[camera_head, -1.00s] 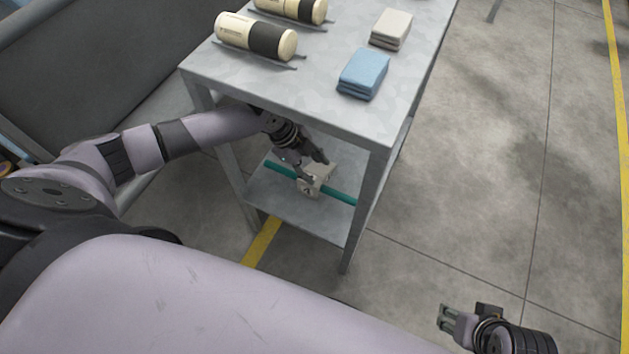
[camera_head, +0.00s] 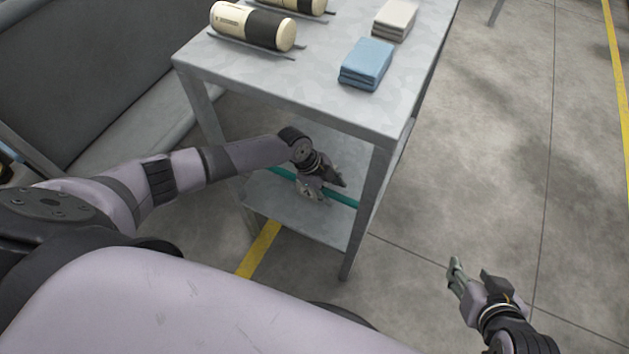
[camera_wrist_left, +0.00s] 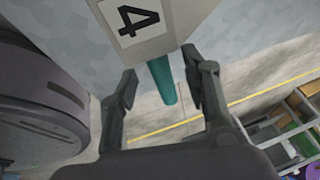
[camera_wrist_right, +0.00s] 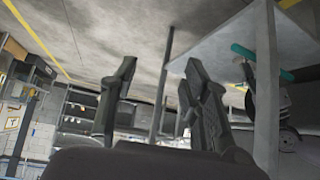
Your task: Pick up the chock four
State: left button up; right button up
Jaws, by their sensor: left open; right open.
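Chock four is a pale block with a black 4 on a white label (camera_wrist_left: 140,20), at the top of the left wrist view. In the head view the chock (camera_head: 309,193) sits on the table's lower shelf, mostly hidden by my left gripper (camera_head: 327,184). A teal bar (camera_head: 343,201) shows on both sides of it. In the left wrist view, my left gripper (camera_wrist_left: 163,72) is open, its fingertips just below the chock with the teal bar (camera_wrist_left: 162,82) between them. My right gripper (camera_head: 468,274) is open and empty over the floor, right of the table.
The metal table (camera_head: 330,100) overhangs the lower shelf (camera_head: 285,215), and its front leg (camera_head: 365,215) stands right of the left gripper. On top are a cream-and-black cylinder (camera_head: 252,26), blue folded cloths (camera_head: 366,63) and pale cloths (camera_head: 394,19). The floor at right is clear.

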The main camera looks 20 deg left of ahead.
aim_at(334, 193)
pick_arm(q)
jog(key=b+x, duration=0.1)
jog(key=x, duration=0.2)
jog(key=shift+f, duration=0.3)
pick_arm(e)
jog(key=w+a+r+t+y, duration=0.1)
jog(key=w+a+r+t, duration=0.1)
jog(key=w+r+t, duration=0.2)
jog(key=shift+w+r, duration=0.3)
jog(key=shift+w, duration=0.25)
pick_arm(q)
jog(key=shift+c, duration=0.4)
grip_shut()
jog(key=shift+w, duration=0.1)
